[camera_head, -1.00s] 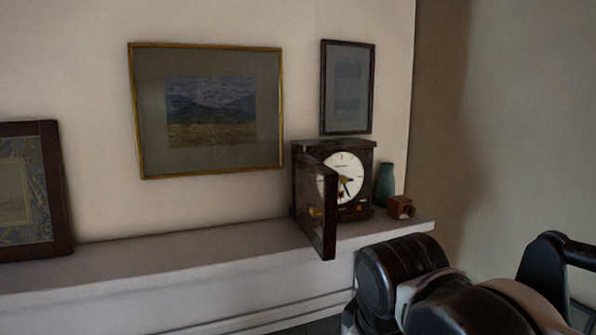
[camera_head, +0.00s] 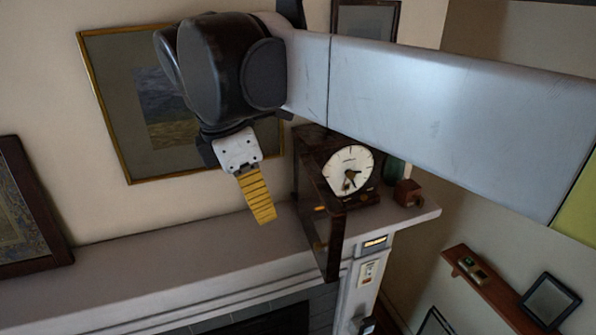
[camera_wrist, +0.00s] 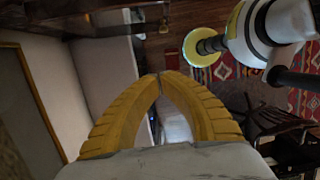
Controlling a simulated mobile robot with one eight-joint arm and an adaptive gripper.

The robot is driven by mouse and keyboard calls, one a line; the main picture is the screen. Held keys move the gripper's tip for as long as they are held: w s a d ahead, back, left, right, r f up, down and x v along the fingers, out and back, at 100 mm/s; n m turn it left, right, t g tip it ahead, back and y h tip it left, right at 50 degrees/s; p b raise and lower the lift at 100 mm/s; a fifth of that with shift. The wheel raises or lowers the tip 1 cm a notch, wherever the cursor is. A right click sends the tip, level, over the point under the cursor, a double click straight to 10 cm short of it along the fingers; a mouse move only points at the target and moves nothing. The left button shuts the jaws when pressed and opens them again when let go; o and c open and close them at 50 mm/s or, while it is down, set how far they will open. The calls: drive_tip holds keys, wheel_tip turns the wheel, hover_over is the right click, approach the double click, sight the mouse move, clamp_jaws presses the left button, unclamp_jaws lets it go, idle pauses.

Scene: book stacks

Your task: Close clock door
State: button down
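The dark wooden clock (camera_head: 308,143) stands on the mantel shelf, its white dial (camera_head: 348,170) uncovered. Its door (camera_head: 334,248) stands open, swung out from the left side past the shelf's front edge. My gripper (camera_head: 264,217) hangs above the shelf, left of the clock and its door, apart from both, with its yellow fingers pointing down. In the wrist view the two fingertips of my gripper (camera_wrist: 160,77) meet with nothing between them. The clock and door do not show clearly in that view.
A gold-framed picture (camera_head: 113,110) hangs behind my gripper. A small wall shelf (camera_head: 497,290) is at lower right.

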drive_tip(key=d+f+p, duration=0.3)
drive_tip(key=d+f, duration=0.3)
drive_tip(key=f, duration=0.3)
drive_tip(key=shift+w, duration=0.4)
drive_tip(key=shift+a+f, duration=0.1)
